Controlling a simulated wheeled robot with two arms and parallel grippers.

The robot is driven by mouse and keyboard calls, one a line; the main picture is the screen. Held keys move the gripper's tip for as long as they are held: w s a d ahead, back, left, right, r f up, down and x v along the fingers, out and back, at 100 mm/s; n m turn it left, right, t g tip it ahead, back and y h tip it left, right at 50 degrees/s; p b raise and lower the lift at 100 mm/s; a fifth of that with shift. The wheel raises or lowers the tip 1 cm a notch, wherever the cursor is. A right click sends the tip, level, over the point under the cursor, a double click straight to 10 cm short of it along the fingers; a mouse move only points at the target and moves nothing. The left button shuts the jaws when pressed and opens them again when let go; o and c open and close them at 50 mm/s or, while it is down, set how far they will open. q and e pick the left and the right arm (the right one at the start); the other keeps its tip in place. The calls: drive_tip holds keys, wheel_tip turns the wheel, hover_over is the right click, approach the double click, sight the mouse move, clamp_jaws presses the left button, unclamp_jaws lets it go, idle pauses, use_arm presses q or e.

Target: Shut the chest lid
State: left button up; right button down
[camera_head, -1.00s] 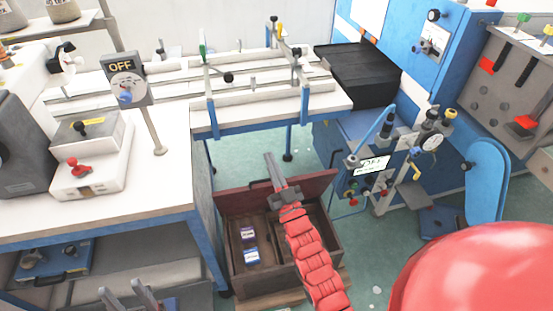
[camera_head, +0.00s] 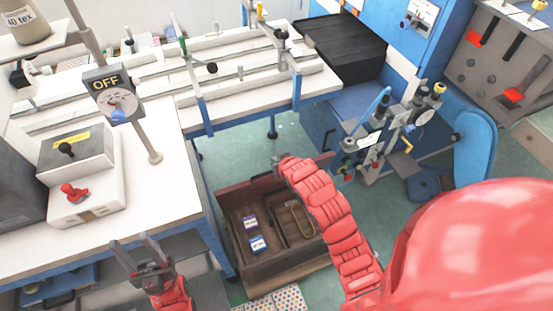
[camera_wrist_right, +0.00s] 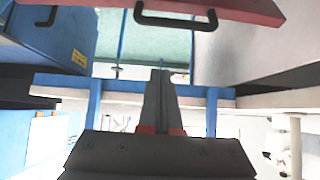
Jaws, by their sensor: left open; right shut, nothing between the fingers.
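The brown wooden chest (camera_head: 285,279) stands open on the floor below the white bench. Its reddish lid (camera_head: 245,186) is raised at the back edge, partly hidden behind my right arm. The lid's red panel (camera_wrist_right: 235,8) and a black handle (camera_wrist_right: 175,18) show at the top of the right wrist view. My right gripper (camera_head: 278,160) is at the lid's upper edge in the head view, its tips hard to make out. In the wrist view it is shut and empty (camera_wrist_right: 158,75). My left gripper (camera_head: 140,243) is open and empty, left of the chest.
In the chest lie a purple-labelled box (camera_head: 250,222), a blue-labelled box (camera_head: 257,243) and a tan loop (camera_head: 300,218). The white bench (camera_head: 180,215) stands close on the left. A blue machine (camera_head: 415,85) stands at right. Green floor is clear behind the chest.

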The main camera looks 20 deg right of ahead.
drive_tip(key=w+f+p, duration=0.1)
drive_tip(key=f, duration=0.1)
drive_tip(key=w+f+p, duration=0.1)
drive_tip(key=f, duration=0.1)
drive_tip(key=f+p, duration=0.2)
drive_tip(key=shift+w+a+f, duration=0.1)
drive_tip(key=shift+w+f, duration=0.3)
drive_tip(key=shift+f, duration=0.1)
drive_tip(key=shift+s+f, duration=0.1)
drive_tip(key=shift+s, duration=0.05)
